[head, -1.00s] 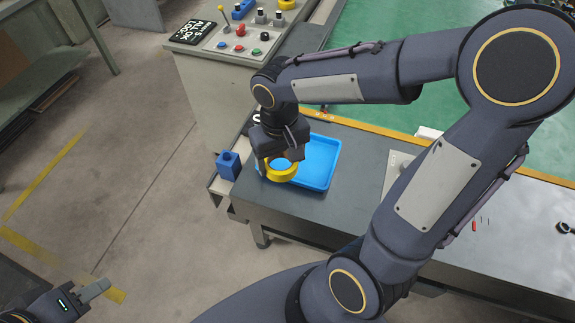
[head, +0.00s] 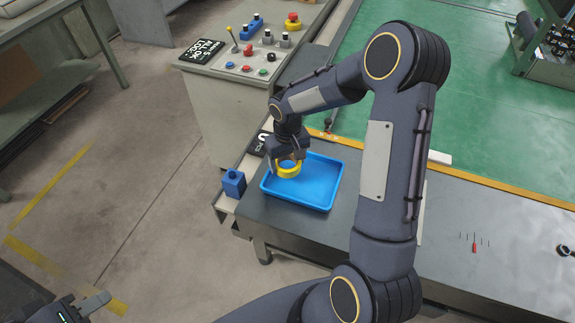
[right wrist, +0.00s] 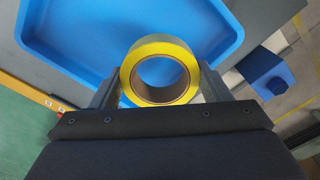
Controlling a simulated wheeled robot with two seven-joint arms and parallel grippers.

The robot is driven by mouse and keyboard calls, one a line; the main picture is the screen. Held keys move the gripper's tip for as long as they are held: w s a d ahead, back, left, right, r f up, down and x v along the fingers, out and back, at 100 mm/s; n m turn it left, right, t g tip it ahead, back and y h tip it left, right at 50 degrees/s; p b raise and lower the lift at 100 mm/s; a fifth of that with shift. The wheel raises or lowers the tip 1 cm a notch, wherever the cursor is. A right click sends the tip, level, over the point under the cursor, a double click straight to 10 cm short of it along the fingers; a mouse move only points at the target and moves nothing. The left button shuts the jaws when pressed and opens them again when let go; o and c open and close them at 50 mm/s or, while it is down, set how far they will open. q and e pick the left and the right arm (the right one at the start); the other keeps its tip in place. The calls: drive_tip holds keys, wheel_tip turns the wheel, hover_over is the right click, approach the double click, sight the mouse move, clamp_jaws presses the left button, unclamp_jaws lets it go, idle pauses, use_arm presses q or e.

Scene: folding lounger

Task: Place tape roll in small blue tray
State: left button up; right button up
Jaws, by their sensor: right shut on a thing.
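The yellow tape roll (head: 289,169) is held between the fingers of my right gripper (head: 286,160), which is shut on it. The roll also shows in the right wrist view (right wrist: 160,52), gripped at its sides by the right gripper's fingers (right wrist: 160,85). The small blue tray (head: 318,197) lies on the dark table, and the roll is over its left part. In the right wrist view the blue tray (right wrist: 80,35) lies beyond the roll. I cannot tell whether the roll touches the tray floor. My left gripper (head: 95,303) is at the lower left, away from the table; its jaw opening is unclear.
A blue block (head: 234,184) stands left of the tray near the table's end. A control panel (head: 255,55) with buttons stands behind. A screwdriver (head: 474,246) and small pins lie on the right of the dark table (head: 300,235).

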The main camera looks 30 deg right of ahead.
drive_tip(key=shift+f, duration=1.4)
drive_tip(key=shift+f, duration=0.15)
drive_tip(key=o, duration=0.7)
